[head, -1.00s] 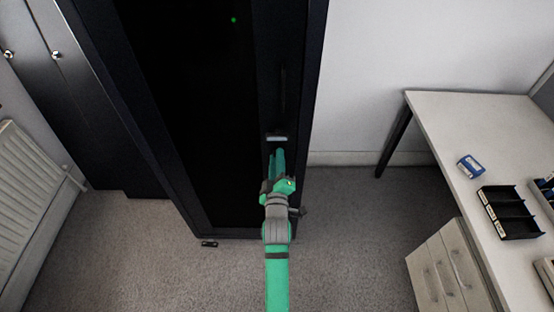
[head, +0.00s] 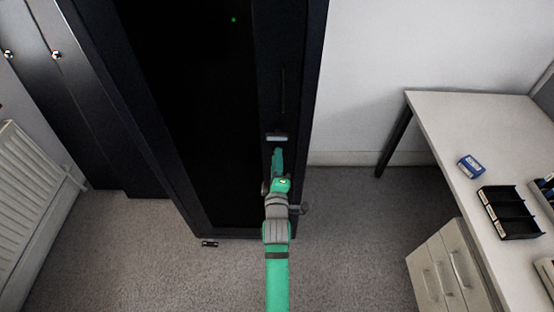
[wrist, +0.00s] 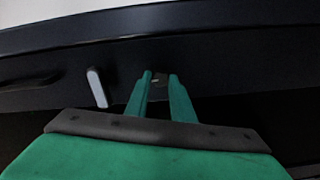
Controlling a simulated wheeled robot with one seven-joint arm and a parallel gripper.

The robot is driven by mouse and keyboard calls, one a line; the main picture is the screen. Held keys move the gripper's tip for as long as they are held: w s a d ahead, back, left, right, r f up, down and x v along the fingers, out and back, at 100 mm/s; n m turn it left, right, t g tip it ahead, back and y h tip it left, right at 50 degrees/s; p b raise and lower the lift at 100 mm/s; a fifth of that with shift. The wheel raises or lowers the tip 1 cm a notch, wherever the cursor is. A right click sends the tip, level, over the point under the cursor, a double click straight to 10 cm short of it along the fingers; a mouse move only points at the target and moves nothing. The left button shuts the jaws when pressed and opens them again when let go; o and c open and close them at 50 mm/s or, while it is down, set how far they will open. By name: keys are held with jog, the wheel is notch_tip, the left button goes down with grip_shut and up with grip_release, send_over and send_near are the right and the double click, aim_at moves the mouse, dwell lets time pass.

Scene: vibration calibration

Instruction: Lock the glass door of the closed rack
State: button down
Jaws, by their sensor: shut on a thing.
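The rack's dark glass door (head: 190,110) stands closed in its black frame. On the frame's right strip is a pale rectangular fitting (head: 277,137), which also shows left of the fingers in the wrist view (wrist: 98,87). My green gripper (head: 278,152) is at the strip just below this fitting. In the wrist view my gripper's fingertips (wrist: 159,77) are on either side of a small metallic part (wrist: 158,80), seemingly a key or lock, and shut on it. The fingers hide most of this part.
A white desk (head: 440,120) stands at the right with a blue-and-white box (head: 471,166) and a black tray (head: 511,233). A drawer unit (head: 450,275) is under it. A radiator (head: 30,190) is at the left.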

jog(key=c, duration=1.5)
grip_release()
jog(key=shift+c, duration=0.2)
jog(key=shift+s, duration=0.15)
jog(key=s, duration=1)
jog(key=shift+s, duration=0.25)
jog(key=s+f+m+g, duration=0.2)
jog(key=s+m, duration=1.3)
jog(key=s, duration=2.2)
jog(key=shift+f+g, duration=0.3)
